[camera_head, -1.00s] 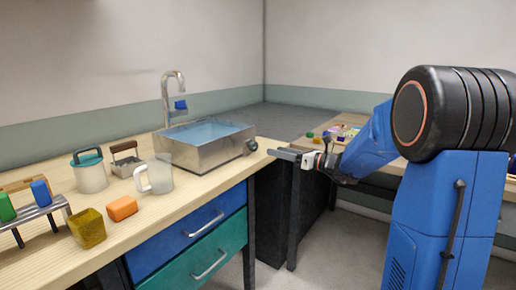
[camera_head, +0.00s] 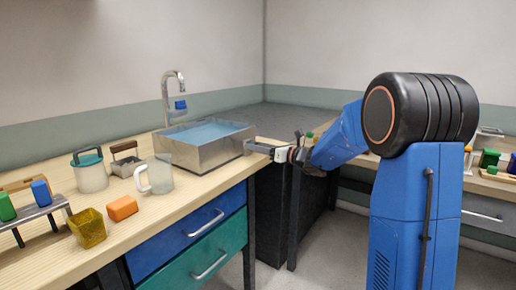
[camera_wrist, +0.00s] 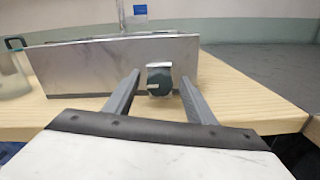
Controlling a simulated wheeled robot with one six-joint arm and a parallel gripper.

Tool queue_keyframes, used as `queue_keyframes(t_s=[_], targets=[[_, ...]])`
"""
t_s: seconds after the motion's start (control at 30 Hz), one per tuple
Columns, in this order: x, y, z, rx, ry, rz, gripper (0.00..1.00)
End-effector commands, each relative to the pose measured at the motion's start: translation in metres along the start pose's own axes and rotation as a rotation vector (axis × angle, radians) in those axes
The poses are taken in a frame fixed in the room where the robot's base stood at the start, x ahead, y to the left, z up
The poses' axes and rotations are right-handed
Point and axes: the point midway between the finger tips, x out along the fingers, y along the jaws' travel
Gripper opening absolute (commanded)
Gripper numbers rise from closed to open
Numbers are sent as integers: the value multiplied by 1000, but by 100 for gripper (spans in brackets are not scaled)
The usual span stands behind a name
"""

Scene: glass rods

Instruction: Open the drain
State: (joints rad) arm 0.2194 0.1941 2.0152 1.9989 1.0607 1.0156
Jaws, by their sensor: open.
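The metal sink basin (camera_head: 207,154) stands on the wooden counter and holds blue water (camera_head: 203,132). In the wrist view my gripper (camera_wrist: 159,92) is open, with one finger on each side of the knob. I cannot tell whether the fingers touch it. The tap (camera_head: 172,93) with a blue part (camera_head: 180,104) rises behind the basin.
On the counter left of the basin stand a clear mug (camera_head: 160,175), a lidded jar (camera_head: 91,172), an orange block (camera_head: 122,208) and a yellow cup (camera_head: 88,228). Drawers (camera_head: 212,220) lie below. The counter edge is close under my gripper.

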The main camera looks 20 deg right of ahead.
Motion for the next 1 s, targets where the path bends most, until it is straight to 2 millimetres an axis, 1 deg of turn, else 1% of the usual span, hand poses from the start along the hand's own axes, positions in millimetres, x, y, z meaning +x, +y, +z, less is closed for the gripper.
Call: queue_keyframes(t_s=[0.03,0.07,0.1,0.17,0.2,0.47,0.63,0.77,1.0], targets=[[0,0,0,0,0,0,50],[0,0,0,0,0,0,43],[0,0,0,0,0,0,33],[0,0,0,0,0,0,19],[0,0,0,0,0,0,9],[0,0,0,-13,0,0,9],[0,0,0,-68,0,1,9],[0,0,0,-146,0,1,9],[0,1,0,-355,0,1,9]])
